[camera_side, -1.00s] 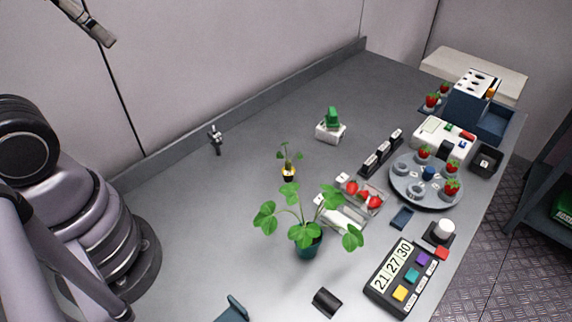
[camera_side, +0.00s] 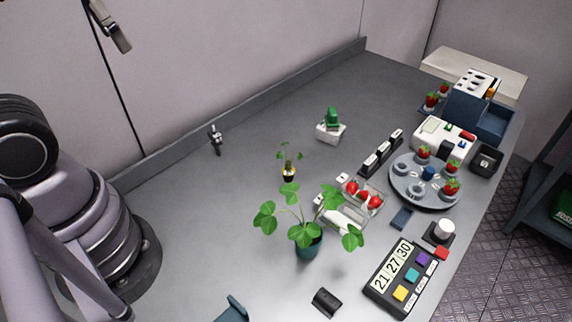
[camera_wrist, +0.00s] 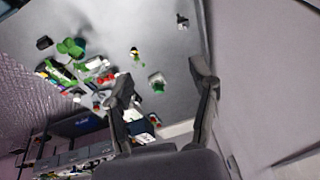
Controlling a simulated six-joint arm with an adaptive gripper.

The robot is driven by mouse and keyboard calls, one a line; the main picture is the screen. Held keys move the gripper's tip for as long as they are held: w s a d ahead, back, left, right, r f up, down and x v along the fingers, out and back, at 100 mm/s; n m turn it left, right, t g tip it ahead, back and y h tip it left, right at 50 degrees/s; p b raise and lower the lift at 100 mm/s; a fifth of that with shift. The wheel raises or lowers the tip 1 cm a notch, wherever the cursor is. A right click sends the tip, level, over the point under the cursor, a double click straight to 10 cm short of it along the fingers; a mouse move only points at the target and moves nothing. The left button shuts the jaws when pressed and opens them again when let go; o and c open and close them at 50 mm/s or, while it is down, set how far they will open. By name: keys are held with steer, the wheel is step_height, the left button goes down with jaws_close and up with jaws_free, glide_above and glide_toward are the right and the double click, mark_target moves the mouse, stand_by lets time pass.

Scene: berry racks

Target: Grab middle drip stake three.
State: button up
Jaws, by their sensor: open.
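No label marks a drip stake, and I cannot tell which thing is stake three. A narrow black rack (camera_side: 381,153) with several upright black pieces with pale tops stands right of the table's middle in the side view; these may be the stakes. In the wrist view it is not clearly made out. My gripper (camera_wrist: 162,80) is open and empty, its two dark fingers spread wide, high above the table. In the side view only a grey finger-like part (camera_side: 110,26) of it shows at the top left, far from the rack.
A leafy potted plant (camera_side: 307,243), a strawberry punnet (camera_side: 375,207) and a small seedling (camera_side: 289,172) stand left of and below the rack.

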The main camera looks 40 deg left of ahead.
steer(key=w+a+f+m+g+y, duration=0.2)
steer(key=w+f+m+g+y, duration=0.25)
steer(key=w+f, duration=0.3)
steer(key=m+g+y, duration=0.2)
steer(key=m+y, duration=0.5)
steer(key=y, duration=0.2)
glide_above(219, 137)
steer(key=s+d, duration=0.2)
steer(key=d, duration=0.3)
step_height(219, 137, down, 16)
steer(key=f+m+t+y, duration=0.1)
steer(key=f+m, duration=0.1)
steer(key=f, duration=0.1)
steer(key=f+m+t+y, duration=0.1)
steer(key=f+m+t, duration=0.1)
steer(key=f, duration=0.2)
steer(key=f+m+t+y, duration=0.1)
steer(key=f+m+t, duration=0.1)
steer(key=f, duration=0.2)
steer(key=shift+w+d+m+y, duration=0.2)
steer(key=shift+w+m+y, duration=0.05)
steer(key=shift+w, duration=0.15)
steer(key=shift+a+f+t, duration=0.15)
steer(key=shift+a+t, duration=0.05)
steer(key=shift+t, duration=0.05)
steer(key=a, duration=0.3)
steer(key=w+a, duration=0.1)
steer(key=a, duration=0.3)
steer(key=shift+w, duration=0.15)
steer(key=shift+c, duration=0.3)
